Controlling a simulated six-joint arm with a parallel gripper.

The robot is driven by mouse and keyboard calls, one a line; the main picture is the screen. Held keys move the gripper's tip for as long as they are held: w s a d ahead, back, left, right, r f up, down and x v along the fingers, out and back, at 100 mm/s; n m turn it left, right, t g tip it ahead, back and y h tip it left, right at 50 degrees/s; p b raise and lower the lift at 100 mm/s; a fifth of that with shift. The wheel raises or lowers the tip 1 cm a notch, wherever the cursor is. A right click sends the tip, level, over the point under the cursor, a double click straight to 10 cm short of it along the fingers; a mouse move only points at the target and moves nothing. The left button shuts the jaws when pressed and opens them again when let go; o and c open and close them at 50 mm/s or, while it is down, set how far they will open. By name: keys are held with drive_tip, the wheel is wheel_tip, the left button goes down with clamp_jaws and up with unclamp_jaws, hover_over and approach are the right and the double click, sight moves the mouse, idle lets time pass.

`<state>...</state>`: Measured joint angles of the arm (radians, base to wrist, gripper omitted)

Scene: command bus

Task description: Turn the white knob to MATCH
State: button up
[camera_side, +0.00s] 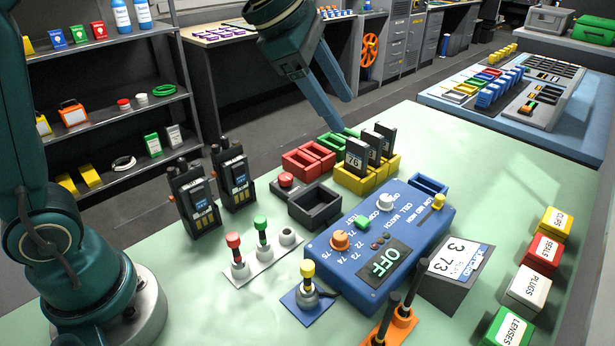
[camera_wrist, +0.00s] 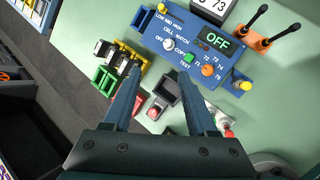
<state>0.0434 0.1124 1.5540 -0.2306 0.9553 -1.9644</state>
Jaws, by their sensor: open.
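The white knob (camera_side: 386,202) stands on top of the blue panel box (camera_side: 338,272). It also shows in the wrist view (camera_wrist: 168,44), with OFF, CELL, MATCH and COPY labels around it. I cannot tell clearly which label it points to. The panel display (camera_side: 384,260) reads OFF. My gripper (camera_side: 341,114) is open and empty, above the back edge of the bench. In the wrist view my gripper's two fingers (camera_wrist: 158,76) are spread, with the white knob beyond the tips and nothing touching it.
The panel also carries an orange dial (camera_side: 339,240), a green button (camera_side: 361,222) and a yellow slider (camera_side: 438,202). Black cards (camera_side: 357,154) stand in yellow holders behind it. A dark open bin (camera_side: 315,206) and a switch plate (camera_side: 262,256) are left of it. A sign block (camera_side: 457,273) is to its right.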

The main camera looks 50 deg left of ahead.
sight(385, 197)
drive_tip(key=w+d+f+n+g, duration=0.1)
drive_tip(key=w+f, duration=0.1)
drive_tip(key=f, duration=0.3)
drive_tip(key=w+d+f+n+g, duration=0.1)
drive_tip(key=w+d+f, duration=0.1)
drive_tip(key=f, duration=0.4)
drive_tip(key=w+d+f+n, duration=0.1)
drive_tip(key=w+f+n, duration=0.1)
drive_tip(key=w+f, duration=0.2)
drive_tip(key=shift+w+d+f+g+h, duration=0.1)
drive_tip(key=shift+f+g+h, duration=0.1)
drive_tip(key=shift+f, duration=0.2)
drive_tip(key=shift+d+f+g+h, duration=0.1)
drive_tip(key=shift+f+g, duration=0.1)
drive_tip(key=shift+f, duration=0.2)
drive_tip(key=shift+w+d+f, duration=0.15)
drive_tip(key=shift+w+f, duration=0.05)
drive_tip(key=shift+f, duration=0.35)
clamp_jaws()
